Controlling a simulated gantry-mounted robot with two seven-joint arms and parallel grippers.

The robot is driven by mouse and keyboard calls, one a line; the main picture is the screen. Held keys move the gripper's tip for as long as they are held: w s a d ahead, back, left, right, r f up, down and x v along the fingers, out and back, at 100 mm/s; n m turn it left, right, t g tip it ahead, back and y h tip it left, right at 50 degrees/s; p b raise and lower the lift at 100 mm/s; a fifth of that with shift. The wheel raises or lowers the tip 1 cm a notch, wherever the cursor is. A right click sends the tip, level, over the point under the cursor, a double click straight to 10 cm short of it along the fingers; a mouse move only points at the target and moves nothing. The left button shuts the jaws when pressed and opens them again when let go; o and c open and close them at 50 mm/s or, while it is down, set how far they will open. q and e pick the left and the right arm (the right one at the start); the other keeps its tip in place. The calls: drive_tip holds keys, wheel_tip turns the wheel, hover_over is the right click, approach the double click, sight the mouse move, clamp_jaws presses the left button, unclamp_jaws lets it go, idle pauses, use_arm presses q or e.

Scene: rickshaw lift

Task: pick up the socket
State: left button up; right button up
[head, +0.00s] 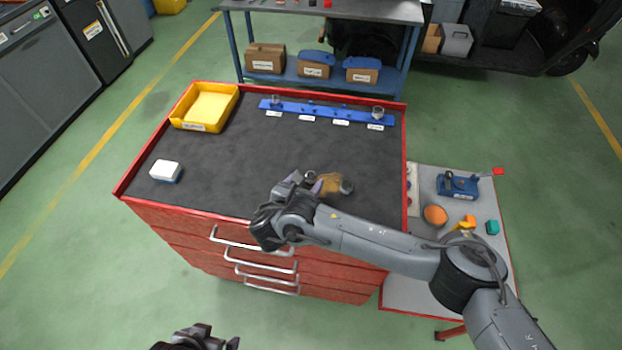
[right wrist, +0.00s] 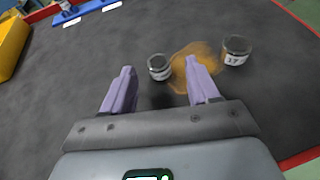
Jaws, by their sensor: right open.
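Two dark metal sockets stand on the grey mat of the red cabinet, beside a brown puddle-like stain. The smaller socket (head: 310,174) also shows in the right wrist view (right wrist: 159,68), between and beyond the fingertips. The larger socket (head: 347,187), marked 17 in the right wrist view (right wrist: 236,52), stands right of the right finger. My right gripper (head: 305,182) is open, with its lilac fingers (right wrist: 160,78) apart and nothing between them. My left gripper (head: 208,339) is at the bottom edge, partly cut off, away from the cabinet.
A blue rail (head: 325,111) with labels holds two sockets at the back of the mat. A yellow bin (head: 207,107) is at the back left and a white-and-blue block (head: 166,170) at the left. A side table (head: 402,290) stands right. The mat's middle is clear.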

sight(310, 175)
drive_tip(key=shift+b+x, duration=0.75)
drive_tip(key=shift+x, duration=2.3)
drive_tip(key=shift+a+r, duration=0.1)
drive_tip(key=c, duration=1.1)
drive_tip(key=shift+o, duration=0.2)
